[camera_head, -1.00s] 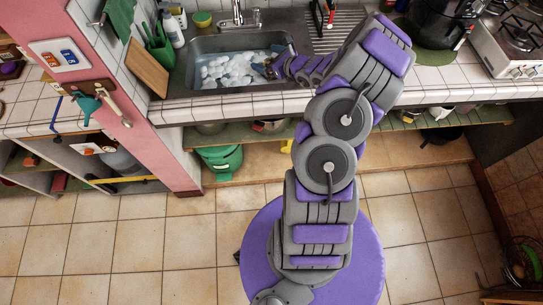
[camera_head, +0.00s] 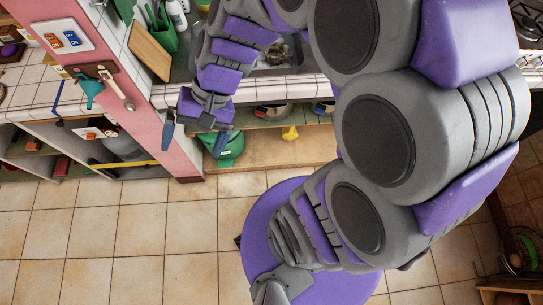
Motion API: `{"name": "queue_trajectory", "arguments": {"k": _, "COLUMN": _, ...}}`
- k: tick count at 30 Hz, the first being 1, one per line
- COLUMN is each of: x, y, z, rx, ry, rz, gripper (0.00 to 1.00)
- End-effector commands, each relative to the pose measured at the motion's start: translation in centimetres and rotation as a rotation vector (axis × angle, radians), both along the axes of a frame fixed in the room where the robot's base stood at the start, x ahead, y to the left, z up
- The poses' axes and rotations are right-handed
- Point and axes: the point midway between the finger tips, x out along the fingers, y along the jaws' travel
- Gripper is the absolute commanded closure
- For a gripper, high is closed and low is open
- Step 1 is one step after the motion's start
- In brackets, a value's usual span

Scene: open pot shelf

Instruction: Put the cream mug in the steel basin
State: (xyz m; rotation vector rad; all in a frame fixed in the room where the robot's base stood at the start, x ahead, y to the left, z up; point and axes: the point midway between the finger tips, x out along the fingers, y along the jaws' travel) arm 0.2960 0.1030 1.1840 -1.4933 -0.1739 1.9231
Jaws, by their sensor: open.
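My gripper (camera_head: 195,140) hangs at the left of the arm, in front of the counter edge and above the green bucket. Its two dark fingers point down and are spread apart, with nothing seen between them. The steel sink (camera_head: 284,68) in the counter shows only in part; my arm covers most of it. I cannot tell whether it is the steel basin of the task. I cannot make out a cream mug in this view.
A green bucket (camera_head: 229,158) stands below the shelf, close under my gripper. A yellow object (camera_head: 290,132) shows at the shelf's front. A pink wall post (camera_head: 150,115) rises at the left of my gripper. The tiled floor (camera_head: 140,230) in front is clear.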

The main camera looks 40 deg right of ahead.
Motion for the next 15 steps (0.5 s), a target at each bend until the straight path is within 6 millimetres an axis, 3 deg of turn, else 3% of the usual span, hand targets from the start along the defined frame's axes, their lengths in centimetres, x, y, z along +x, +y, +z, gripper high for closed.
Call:
{"name": "queue_trajectory", "arguments": {"k": 1, "x": -2.1, "y": -0.6, "z": 0.0, "rx": -0.070, "ry": -0.021, "rz": 0.071, "gripper": 0.00}}
{"name": "queue_trajectory", "arguments": {"k": 6, "x": -7.7, "y": -4.3, "z": -0.4, "rx": -0.300, "ry": -0.060, "rz": 0.272, "gripper": 0.00}}
{"name": "queue_trajectory", "arguments": {"k": 10, "x": -10.5, "y": -7.4, "z": -0.4, "rx": -0.441, "ry": -0.076, "rz": 0.373, "gripper": 0.00}}
{"name": "queue_trajectory", "arguments": {"k": 15, "x": -12.2, "y": -9.8, "z": -0.1, "rx": -0.542, "ry": -0.088, "rz": 0.435, "gripper": 0.00}}
